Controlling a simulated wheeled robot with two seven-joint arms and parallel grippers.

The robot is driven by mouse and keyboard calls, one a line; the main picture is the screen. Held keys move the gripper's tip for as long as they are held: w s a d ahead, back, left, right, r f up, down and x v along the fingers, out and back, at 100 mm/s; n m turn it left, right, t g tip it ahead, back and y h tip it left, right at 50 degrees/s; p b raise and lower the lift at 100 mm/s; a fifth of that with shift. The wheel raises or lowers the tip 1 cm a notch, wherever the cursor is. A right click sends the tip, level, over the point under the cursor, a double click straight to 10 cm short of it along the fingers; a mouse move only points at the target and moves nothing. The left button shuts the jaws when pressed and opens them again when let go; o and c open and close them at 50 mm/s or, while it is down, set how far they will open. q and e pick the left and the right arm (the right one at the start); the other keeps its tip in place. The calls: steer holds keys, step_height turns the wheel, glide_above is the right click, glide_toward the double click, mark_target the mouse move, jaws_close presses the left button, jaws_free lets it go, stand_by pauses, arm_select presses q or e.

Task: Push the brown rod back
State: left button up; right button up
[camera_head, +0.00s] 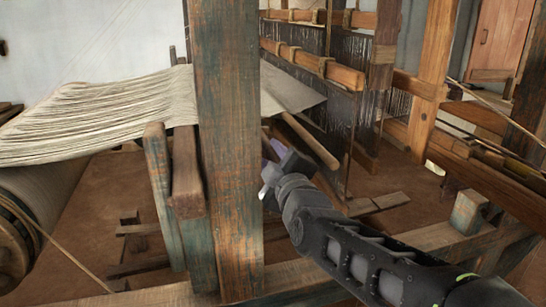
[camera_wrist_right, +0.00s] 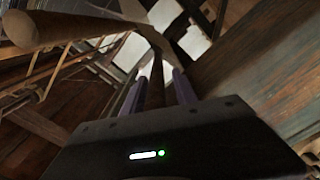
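The brown rod (camera_head: 310,141) is a short, round wooden bar slanting down to the right, just behind my right gripper in the head view. My right gripper (camera_head: 272,172) is beside the tall front post, partly hidden by its own wrist. In the right wrist view, a rounded brown bar (camera_wrist_right: 62,24) crosses the upper left, its end near the camera. A darker brown strip runs between the two purple fingers (camera_wrist_right: 158,88), which stand apart. I cannot tell whether they touch it. My left gripper is not in view.
A thick, worn wooden post (camera_head: 228,140) stands directly left of my right gripper. Pale warp threads (camera_head: 95,115) stretch left to a cloth roll (camera_head: 50,200). Loom frames (camera_head: 315,65) stand behind. A low beam (camera_head: 440,235) runs beside my forearm.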

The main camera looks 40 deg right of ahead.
stand_by(0.3)
steer(key=v, duration=0.7)
steer(key=shift+s, duration=0.4)
